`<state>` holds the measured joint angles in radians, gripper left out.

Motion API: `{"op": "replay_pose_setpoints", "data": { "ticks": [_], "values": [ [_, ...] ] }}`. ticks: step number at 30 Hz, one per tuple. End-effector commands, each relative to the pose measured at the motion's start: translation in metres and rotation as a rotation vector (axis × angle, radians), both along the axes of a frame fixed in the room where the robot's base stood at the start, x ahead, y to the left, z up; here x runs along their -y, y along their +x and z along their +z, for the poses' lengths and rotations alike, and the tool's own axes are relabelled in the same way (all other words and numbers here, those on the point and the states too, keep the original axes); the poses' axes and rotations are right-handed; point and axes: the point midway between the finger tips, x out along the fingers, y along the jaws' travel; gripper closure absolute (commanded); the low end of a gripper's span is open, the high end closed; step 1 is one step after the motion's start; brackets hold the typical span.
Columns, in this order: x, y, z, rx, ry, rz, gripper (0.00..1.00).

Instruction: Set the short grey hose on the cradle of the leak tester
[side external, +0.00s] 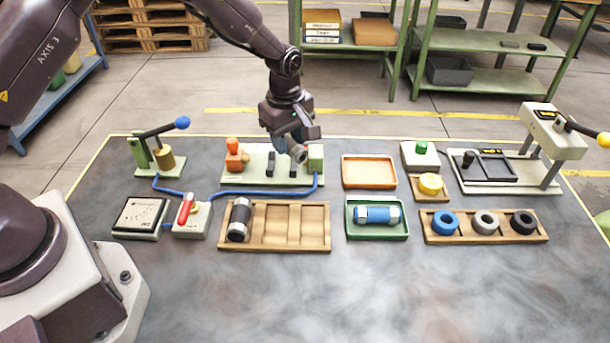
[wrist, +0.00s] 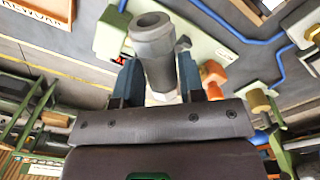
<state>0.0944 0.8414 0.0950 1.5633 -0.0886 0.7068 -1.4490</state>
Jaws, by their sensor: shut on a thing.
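My gripper (side external: 297,143) is shut on the short grey hose (side external: 301,154), which it holds near the right half of the leak tester (side external: 254,176). The leak tester is a pale green plate with an orange clamp (side external: 236,156) at the left, dark cradle supports (side external: 271,163) in the middle and a green block (side external: 315,157) at the right. The hose looks tilted and above the plate. The gripper partly hides the cradle's right side, so contact cannot be told.
A wooden rack (side external: 275,246) in front holds a dark hose in its left slot. A green tray (side external: 377,232) holds a blue hose. An orange tray (side external: 369,171) is empty. A blue line (side external: 260,193) runs along the tester's front. A lever stand (side external: 160,160) is left.

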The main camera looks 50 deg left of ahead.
Motion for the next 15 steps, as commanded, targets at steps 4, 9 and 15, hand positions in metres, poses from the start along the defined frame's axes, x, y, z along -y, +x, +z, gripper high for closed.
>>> {"op": "replay_pose_setpoints", "data": {
  "ticks": [4, 9, 15],
  "values": [
    [-0.033, 0.010, 0.013, 0.003, -0.013, 0.379, 0.80],
    [-0.041, 0.014, 0.022, -0.009, -0.024, 0.684, 0.80],
    [-0.039, 0.012, 0.022, -0.027, -0.026, 0.851, 0.80]
  ]
}}
